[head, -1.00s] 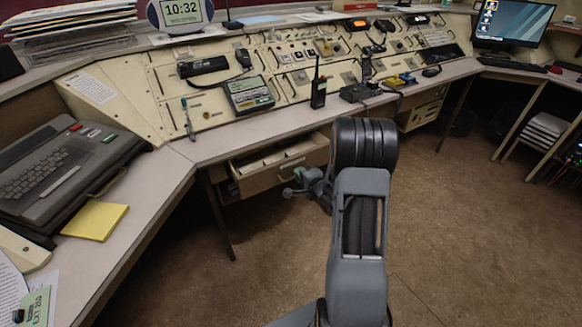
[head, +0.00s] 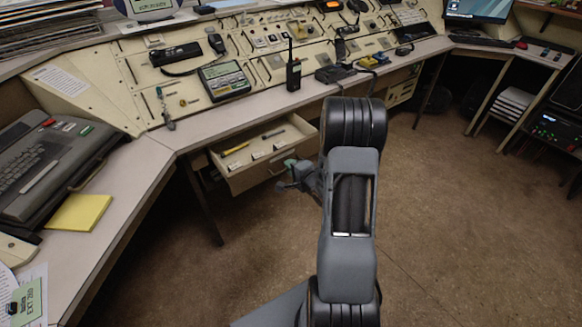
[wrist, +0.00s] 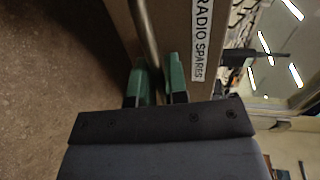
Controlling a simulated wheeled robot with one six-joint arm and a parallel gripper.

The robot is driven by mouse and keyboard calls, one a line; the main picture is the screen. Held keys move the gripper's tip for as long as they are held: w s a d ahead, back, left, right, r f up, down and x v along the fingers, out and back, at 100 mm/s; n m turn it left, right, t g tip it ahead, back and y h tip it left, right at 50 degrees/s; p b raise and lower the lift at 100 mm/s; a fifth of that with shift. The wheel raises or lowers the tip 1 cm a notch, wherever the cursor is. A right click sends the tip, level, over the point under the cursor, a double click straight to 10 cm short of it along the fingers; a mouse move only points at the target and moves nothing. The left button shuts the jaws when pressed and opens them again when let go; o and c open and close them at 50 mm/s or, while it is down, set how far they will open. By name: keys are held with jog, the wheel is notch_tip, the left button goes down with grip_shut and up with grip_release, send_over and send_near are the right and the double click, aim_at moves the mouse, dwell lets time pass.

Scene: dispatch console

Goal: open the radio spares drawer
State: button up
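The radio spares drawer (head: 277,171) is pulled well out from under the console desk in the head view. A yellow item and a dark item lie inside it, with small white labels. In the wrist view its brown front (wrist: 118,18) carries a white "RADIO SPARES" label (wrist: 201,40). A metal bar handle (wrist: 146,32) runs along the front. My gripper (wrist: 158,82) has its green fingers on either side of the bar, closed on it. In the head view my gripper (head: 290,172) is at the drawer front, partly hidden by my arm.
The desk (head: 225,128) overhangs the drawer, with a desk leg (head: 203,207) to its left. A walkie-talkie (head: 293,72) stands on the desk above. The brown floor in front and to the right is clear.

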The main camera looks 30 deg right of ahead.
jog(key=o, duration=0.3)
jog(key=shift+o, duration=0.2)
jog(key=p+v, duration=0.5)
jog(key=v, duration=0.8)
jog(key=shift+s, duration=0.35)
jog(key=shift+r, duration=0.1)
